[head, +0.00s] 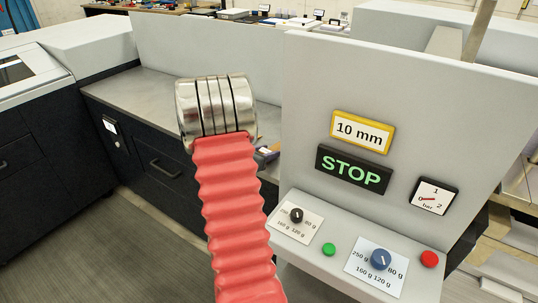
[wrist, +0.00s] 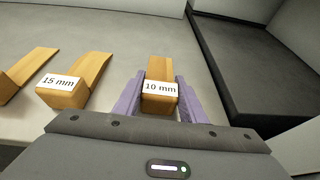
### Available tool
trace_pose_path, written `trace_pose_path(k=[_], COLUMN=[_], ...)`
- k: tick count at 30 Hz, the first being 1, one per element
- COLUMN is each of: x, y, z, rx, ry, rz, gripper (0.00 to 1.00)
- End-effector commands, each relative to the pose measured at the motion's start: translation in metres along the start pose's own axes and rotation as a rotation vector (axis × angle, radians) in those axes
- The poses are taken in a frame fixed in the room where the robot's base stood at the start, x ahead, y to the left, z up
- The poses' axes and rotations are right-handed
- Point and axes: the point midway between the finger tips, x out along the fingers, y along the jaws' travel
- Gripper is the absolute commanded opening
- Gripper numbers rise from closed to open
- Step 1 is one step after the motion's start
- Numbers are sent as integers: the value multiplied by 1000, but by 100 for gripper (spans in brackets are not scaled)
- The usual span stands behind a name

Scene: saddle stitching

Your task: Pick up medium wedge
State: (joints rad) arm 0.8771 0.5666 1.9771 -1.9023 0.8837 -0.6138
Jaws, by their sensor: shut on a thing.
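In the wrist view my gripper (wrist: 160,90) has its two purple fingers on either side of a wooden wedge (wrist: 160,69) with a white "10 mm" label. The fingers are shut on it. A wooden wedge (wrist: 88,68) labelled "15 mm" lies to the left, apart from the fingers. Another wooden wedge (wrist: 27,66) is at the far left, with no label in view. In the head view my red-sleeved arm hides most of the area around the gripper, and the wedges cannot be made out.
A dark raised block or tray (wrist: 240,55) stands close to the right of the gripper. The grey surface (wrist: 110,25) beyond the wedges is clear. In the head view a grey control panel (head: 310,90) with a "10 mm" sign (head: 362,132), a STOP sign (head: 353,170) and knobs stands at the right.

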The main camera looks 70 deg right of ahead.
Motion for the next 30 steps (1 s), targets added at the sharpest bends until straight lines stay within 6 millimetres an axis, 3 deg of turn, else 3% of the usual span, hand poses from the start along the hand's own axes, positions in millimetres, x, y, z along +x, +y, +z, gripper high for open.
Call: trace_pose_path(k=[11,25,30], x=[-3,-31,-38], y=[0,1,0], z=[9,76,90], rx=[2,4,2], ry=[-2,-3,-2], rz=[1,2,1], gripper=[13,13,13])
